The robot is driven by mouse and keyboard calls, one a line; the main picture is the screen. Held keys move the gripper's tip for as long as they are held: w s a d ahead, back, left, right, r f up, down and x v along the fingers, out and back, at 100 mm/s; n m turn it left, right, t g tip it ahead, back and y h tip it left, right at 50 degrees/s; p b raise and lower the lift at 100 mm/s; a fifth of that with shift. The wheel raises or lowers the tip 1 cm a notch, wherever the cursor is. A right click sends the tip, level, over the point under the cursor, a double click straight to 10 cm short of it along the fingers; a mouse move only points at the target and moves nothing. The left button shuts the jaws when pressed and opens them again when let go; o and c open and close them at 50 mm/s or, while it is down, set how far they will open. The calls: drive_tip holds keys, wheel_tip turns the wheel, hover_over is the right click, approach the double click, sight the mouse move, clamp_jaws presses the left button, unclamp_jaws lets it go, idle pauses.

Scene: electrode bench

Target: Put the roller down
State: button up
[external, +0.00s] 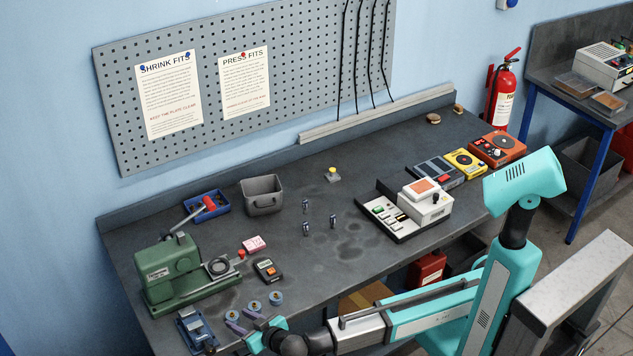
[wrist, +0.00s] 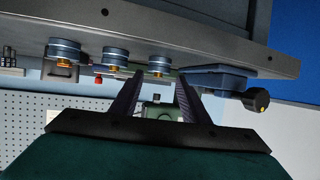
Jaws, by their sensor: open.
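Three short blue round pieces with brass-coloured centres, which look like rollers, stand in a row near the front edge of the bench (external: 330,270). The nearest roller (external: 232,315) is just by the tips of my gripper (external: 240,321); the middle roller (external: 254,307) and the far roller (external: 275,297) stand to its right. In the wrist view, which is upside down, my gripper (wrist: 155,82) is open, with nothing held between its dark fingers. The nearest roller (wrist: 159,63) shows between and beyond the fingertips. I cannot tell whether a finger touches it.
A blue device (external: 196,330) stands left of the gripper; its black knob (wrist: 256,99) shows in the wrist view. Behind are a green machine (external: 168,265) and an orange-black meter (external: 267,269). Several small metal pieces stand mid-bench. The front middle of the bench is clear.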

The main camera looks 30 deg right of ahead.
sight(233, 315)
drive_tip(key=shift+w, duration=0.1)
drive_tip(key=shift+p+x, duration=0.9)
drive_tip(key=shift+x, duration=1.65)
drive_tip(key=shift+d+r, duration=0.1)
drive_tip(key=c, duration=1)
drive_tip(key=shift+r, duration=0.15)
